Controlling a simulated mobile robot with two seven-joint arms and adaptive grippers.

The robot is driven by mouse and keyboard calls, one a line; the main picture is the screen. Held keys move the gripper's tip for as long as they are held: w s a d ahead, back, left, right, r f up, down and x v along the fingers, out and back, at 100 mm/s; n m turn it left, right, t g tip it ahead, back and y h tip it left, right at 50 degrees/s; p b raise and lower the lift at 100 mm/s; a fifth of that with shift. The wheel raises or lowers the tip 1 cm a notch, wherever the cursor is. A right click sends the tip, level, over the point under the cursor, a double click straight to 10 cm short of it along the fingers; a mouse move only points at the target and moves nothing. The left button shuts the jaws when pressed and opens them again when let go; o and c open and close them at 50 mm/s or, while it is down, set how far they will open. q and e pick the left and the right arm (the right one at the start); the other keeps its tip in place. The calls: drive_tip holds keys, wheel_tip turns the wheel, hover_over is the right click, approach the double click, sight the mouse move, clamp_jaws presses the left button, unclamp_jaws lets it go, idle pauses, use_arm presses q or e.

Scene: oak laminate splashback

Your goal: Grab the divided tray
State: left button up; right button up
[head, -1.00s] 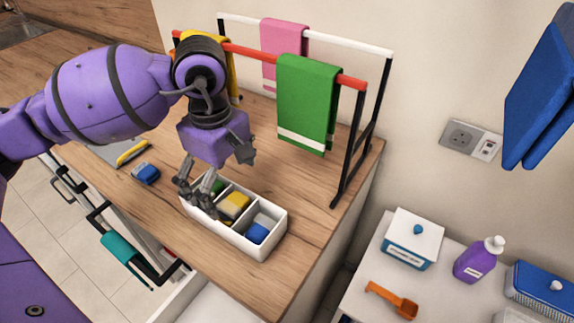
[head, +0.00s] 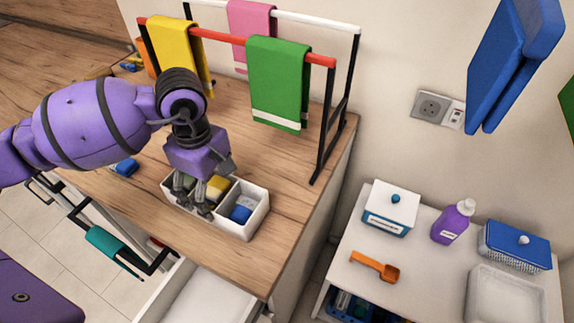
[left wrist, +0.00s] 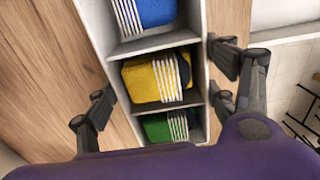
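The divided tray (head: 243,232) is a white, long box on the wooden counter, near its front right corner. Its compartments hold a blue item (head: 241,213), a yellow item (head: 217,187) and a green item (left wrist: 165,127), each with white stripes in the left wrist view. My left gripper (head: 205,186) points down over the tray's left part, fingers spread. In the left wrist view its fingers stand on either side of the tray (left wrist: 196,70), with a visible gap on the left. Contact on the right side cannot be told. The green compartment is hidden in the head view. My right gripper is out of view.
A rack with yellow, green (head: 278,85) and pink towels stands behind the tray. A blue sponge-like item (head: 126,167) lies left on the counter. A lower white table at right holds a lidded box (head: 391,209), a purple bottle (head: 453,222) and an orange scoop (head: 375,266).

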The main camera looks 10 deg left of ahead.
use_arm(q)
drive_tip(key=c, duration=0.5)
drive_tip(key=shift+o, duration=0.2)
